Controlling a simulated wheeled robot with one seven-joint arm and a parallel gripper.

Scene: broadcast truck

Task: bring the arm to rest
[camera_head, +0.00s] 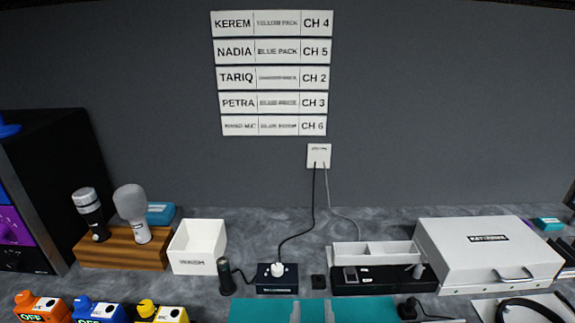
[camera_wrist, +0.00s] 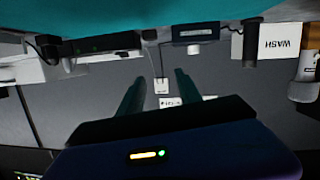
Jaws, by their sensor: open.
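My gripper (camera_wrist: 159,78) shows in the wrist view, its two dark fingers spread apart with nothing between them. The wrist view is upside down, and the fingers point toward the grey back wall. The wall outlet (camera_wrist: 161,87) shows beyond the fingertips. My dark gripper body fills the bottom of that view, with a small lit strip on it.
Along the counter stand a wooden microphone stand (camera_head: 120,250), a white WASH bin (camera_head: 197,247), a black socket box (camera_head: 277,287), a white divided tray (camera_head: 345,251) and a white case (camera_head: 480,255). Cables hang from the outlet (camera_head: 318,156).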

